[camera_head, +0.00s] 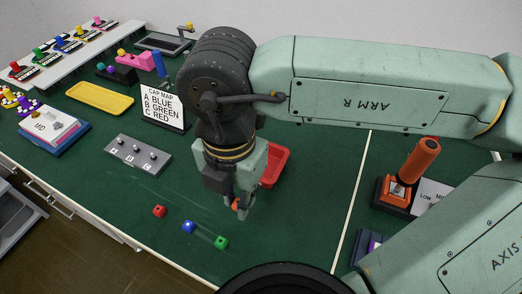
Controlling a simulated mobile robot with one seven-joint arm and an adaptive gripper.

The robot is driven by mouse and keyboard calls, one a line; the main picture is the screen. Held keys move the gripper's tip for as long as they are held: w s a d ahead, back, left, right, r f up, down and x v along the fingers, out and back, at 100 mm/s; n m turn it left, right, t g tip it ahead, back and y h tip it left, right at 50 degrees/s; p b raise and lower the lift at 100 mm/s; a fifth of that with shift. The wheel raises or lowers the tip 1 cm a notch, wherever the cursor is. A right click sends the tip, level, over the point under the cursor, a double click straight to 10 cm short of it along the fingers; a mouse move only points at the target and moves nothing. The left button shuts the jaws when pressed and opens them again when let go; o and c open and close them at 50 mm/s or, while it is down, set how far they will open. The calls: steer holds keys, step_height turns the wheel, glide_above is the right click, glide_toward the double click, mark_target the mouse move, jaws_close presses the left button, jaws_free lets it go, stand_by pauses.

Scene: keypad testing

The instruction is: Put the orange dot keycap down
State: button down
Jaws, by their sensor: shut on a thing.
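My gripper (240,208) points down over the green table right of the grey keypad block. It is shut on the orange dot keycap (236,204), a small orange-red piece that shows between the fingertips. The fingers hide part of it, and I cannot tell how close it is to the table. A red keycap (159,211), a blue keycap (189,227) and a green keycap (221,242) lie apart on the table in front. The grey keypad block (137,155) has three small posts marked A, B and C.
A cap map sign (163,104) stands behind the keypad block. A red tray (273,165) is just behind my gripper. A yellow tray (99,98) lies at the left. An orange-handled lever (415,167) stands at the right. The green table is clear around the loose keycaps.

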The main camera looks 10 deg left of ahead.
steer(key=w+p, duration=0.2)
steer(key=w, duration=0.2)
steer(key=w+p, duration=0.1)
steer(key=w, duration=0.2)
steer(key=w+f+p, duration=0.1)
steer(key=w+p, duration=0.1)
steer(key=w, duration=0.2)
steer(key=shift+w+a+p, duration=0.2)
steer(key=shift+w+p, duration=0.1)
steer(key=shift+p, duration=0.05)
steer(key=shift+w, duration=0.55)
step_height(320, 180, down, 3)
steer(key=shift+f+p, duration=0.15)
steer(key=shift+p, duration=0.7)
steer(key=shift+f, duration=0.2)
steer(key=shift+f+b, duration=0.25)
steer(key=shift+b, duration=0.2)
steer(key=c, duration=1.5)
jaws_free()
steer(key=shift+r, duration=0.1)
steer(key=shift+c, duration=0.2)
steer(key=shift+r+p, duration=0.4)
steer(key=shift+p, duration=0.05)
step_height(320, 180, up, 12)
steer(key=b, duration=0.1)
steer(key=shift+f+b, duration=0.2)
steer(key=shift+b, duration=0.2)
